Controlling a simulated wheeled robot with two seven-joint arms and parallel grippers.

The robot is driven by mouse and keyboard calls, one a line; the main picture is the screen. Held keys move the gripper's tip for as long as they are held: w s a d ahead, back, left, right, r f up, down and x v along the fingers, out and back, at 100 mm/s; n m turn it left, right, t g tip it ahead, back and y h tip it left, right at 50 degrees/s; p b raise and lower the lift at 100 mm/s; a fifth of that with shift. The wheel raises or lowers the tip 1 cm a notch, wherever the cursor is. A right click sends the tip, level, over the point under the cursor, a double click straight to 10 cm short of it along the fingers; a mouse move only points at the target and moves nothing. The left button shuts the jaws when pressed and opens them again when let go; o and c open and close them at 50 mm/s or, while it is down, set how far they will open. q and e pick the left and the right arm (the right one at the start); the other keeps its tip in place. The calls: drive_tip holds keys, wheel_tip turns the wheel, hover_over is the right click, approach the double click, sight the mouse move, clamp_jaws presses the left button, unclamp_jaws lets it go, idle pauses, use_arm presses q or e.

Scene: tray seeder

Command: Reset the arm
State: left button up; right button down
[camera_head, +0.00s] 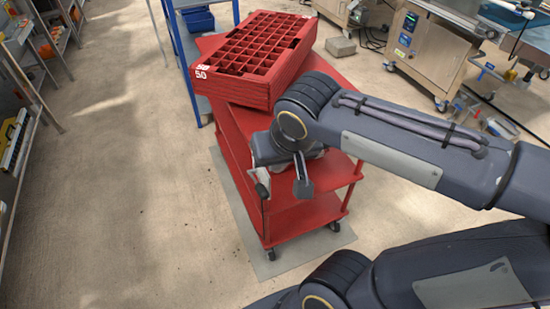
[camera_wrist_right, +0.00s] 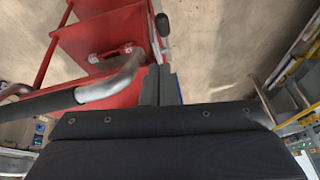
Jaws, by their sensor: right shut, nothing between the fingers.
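My right gripper (camera_head: 303,188) hangs beside the near end of the red cart (camera_head: 305,215), by the metal cart handle (camera_head: 262,184). In the right wrist view its two dark fingers (camera_wrist_right: 161,84) are together with nothing between them. The bent handle (camera_wrist_right: 115,82), with a dark grip, lies just left of the fingers and is not between them; I cannot tell whether they touch. My left gripper is not in view. Another dark arm part of mine fills the lower right of the head view, with no fingers showing.
Red seed trays (camera_head: 236,88) are stacked on the cart top, marked 50. A blue rack (camera_head: 185,65) stands left of the cart. Shelving (camera_head: 20,95) lines the left edge. Steel machines (camera_head: 430,55) stand at the back right. The floor (camera_head: 120,190) left of the cart is clear.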

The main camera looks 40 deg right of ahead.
drive_tip(key=s+a+n+t+y+p, duration=0.1)
drive_tip(key=s+a+n+y+p, duration=0.1)
drive_tip(key=s+a+y+p, duration=0.2)
drive_tip(key=s+p, duration=0.2)
drive_tip(key=shift+s+a+r, duration=0.2)
drive_tip(key=shift+s+r, duration=0.15)
drive_tip(key=shift+s, duration=0.05)
idle(0.7)
